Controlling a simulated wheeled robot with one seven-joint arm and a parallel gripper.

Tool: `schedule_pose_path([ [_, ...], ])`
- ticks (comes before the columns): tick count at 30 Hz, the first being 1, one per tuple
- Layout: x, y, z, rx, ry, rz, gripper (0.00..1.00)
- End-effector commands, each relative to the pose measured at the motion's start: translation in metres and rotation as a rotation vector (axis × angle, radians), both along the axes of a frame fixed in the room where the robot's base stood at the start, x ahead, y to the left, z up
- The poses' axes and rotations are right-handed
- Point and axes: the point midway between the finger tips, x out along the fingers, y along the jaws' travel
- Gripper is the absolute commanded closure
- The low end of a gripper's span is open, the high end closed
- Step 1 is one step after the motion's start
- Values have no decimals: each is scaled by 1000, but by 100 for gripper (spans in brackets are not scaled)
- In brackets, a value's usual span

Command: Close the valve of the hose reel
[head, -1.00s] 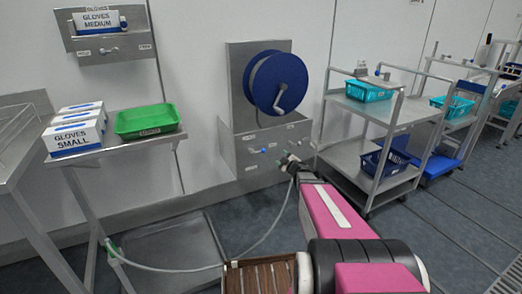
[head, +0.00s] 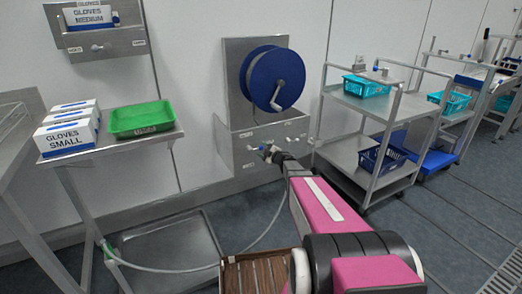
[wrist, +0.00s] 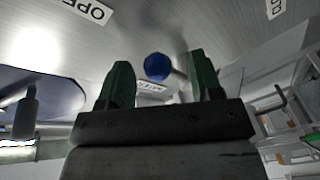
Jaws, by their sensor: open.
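The hose reel (head: 262,78) is a blue drum with a grey crank on a steel wall plate. Below it, a steel box front (head: 240,150) carries the valve's blue knob (head: 262,147). My gripper (head: 271,153) is right at this knob and partly covers the area. In the wrist view the round blue knob (wrist: 158,67) shows between the two green fingertips of my open gripper (wrist: 160,66), apart from both. Its stem runs right, towards the right finger. A label reading VALVE is partly hidden below the knob. An OPEN label (wrist: 88,10) is at upper left; another is cut off at upper right.
A steel cart (head: 345,150) with a teal basket (head: 366,86) and a dark blue basket (head: 382,158) stands right of the reel. A table with glove boxes (head: 68,136) and a green tray (head: 140,118) is at left. A pale hose (head: 180,269) trails over the floor.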

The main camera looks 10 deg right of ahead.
Motion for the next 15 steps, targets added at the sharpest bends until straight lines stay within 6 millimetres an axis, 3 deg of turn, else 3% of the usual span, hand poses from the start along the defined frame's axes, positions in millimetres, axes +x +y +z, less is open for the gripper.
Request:
schedule_pose_path([
  [5,13,8,0,-1,1,-2,41],
  [15,15,10,0,1,1,-2,41],
])
